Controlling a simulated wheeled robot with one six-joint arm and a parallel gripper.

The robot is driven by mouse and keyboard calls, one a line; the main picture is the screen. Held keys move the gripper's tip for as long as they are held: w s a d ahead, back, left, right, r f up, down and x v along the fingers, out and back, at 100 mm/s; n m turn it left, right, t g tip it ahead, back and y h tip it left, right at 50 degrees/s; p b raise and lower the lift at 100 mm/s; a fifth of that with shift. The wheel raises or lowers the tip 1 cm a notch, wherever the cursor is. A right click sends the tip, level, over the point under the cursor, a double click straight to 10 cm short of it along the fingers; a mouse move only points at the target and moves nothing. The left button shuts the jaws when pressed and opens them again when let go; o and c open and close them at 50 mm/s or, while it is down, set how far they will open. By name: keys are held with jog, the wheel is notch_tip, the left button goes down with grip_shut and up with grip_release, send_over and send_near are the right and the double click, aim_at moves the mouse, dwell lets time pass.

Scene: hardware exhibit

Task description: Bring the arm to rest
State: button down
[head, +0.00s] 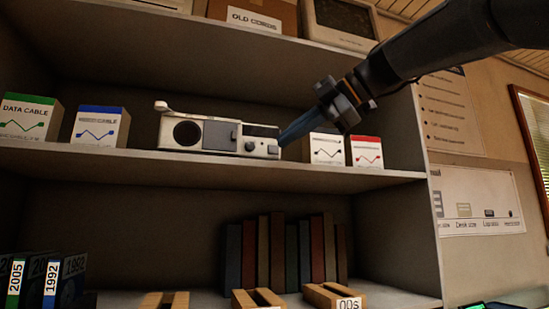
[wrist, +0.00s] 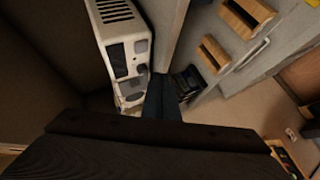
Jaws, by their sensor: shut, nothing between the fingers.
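My gripper (head: 284,140) reaches in from the upper right of the head view, its blue-grey fingers shut and empty. The fingertips are in front of the right end of a pale radio-like device (head: 218,134) on the middle shelf; I cannot tell whether they touch it. In the wrist view the shut fingers (wrist: 160,82) point away from the camera, beside a pale device with vents and dark panels (wrist: 122,50). My dark arm spans the upper right of the head view, bent down toward the shelf.
The middle shelf (head: 90,149) also holds cable boxes at left (head: 28,118) and a red-labelled box (head: 367,152) at right. An "old cords" box (head: 252,16) stands on the upper shelf near my arm. Books (head: 277,252) and wooden holders (head: 258,298) fill the lower shelf.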

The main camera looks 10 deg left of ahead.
jog(key=shift+s+d+b, duration=0.4)
jog(key=shift+s+d, duration=0.05)
jog(key=shift+s, duration=0.25)
jog(key=w+d+f+m+h, duration=0.25)
jog(key=w+f+m, duration=0.2)
jog(key=f, duration=0.55)
jog(key=w+d+f+m+h, duration=0.1)
jog(key=w+d+f+m, duration=0.35)
jog(key=f, duration=0.55)
jog(key=d+f+m+h, duration=0.2)
jog(key=d+f+m, duration=0.2)
jog(key=f, duration=0.7)
jog(key=d+f+m+h, duration=0.2)
jog(key=d+f+m, duration=0.2)
jog(key=f, duration=0.6)
jog(key=s+d+f+m+g+h, duration=0.1)
jog(key=s+d+f+m, duration=0.3)
jog(key=s+f, duration=0.3)
jog(key=s+d+f+m+g+h, duration=0.1)
jog(key=s+d+f, duration=0.5)
jog(key=f, duration=0.7)
jog(key=s+d+f+m+g+h, duration=0.1)
jog(key=s+d+f+m, duration=0.4)
jog(key=s+f, duration=0.5)
jog(key=shift+m+g+h, duration=0.3)
jog(key=shift+m+h, duration=0.5)
jog(key=shift+h, duration=0.05)
